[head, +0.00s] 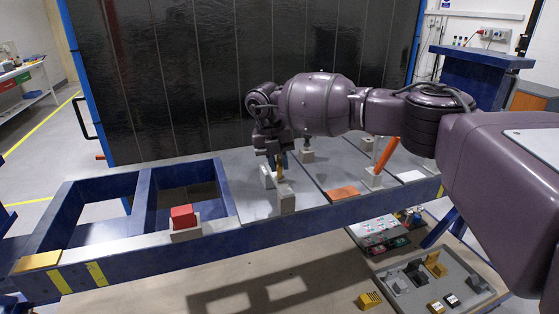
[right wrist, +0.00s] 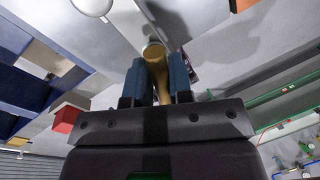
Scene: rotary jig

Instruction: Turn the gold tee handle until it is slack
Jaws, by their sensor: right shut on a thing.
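The gold tee handle (right wrist: 156,62) sits between the two blue fingers of my right gripper (right wrist: 158,82) in the right wrist view, and the fingers are shut on it. In the head view a small gold part of the handle (head: 280,174) shows just below my right gripper (head: 274,156), above a grey block (head: 287,198) on the bench. The wrist hides most of the handle there, so its full angle cannot be told. My left gripper is not in view.
A red block (head: 183,215) on a grey base stands to the left on the blue frame (head: 110,262). An orange bar (head: 387,153) leans to the right of the gripper. A dark panel (head: 250,70) rises close behind. A grey tray (head: 435,285) with parts lies below right.

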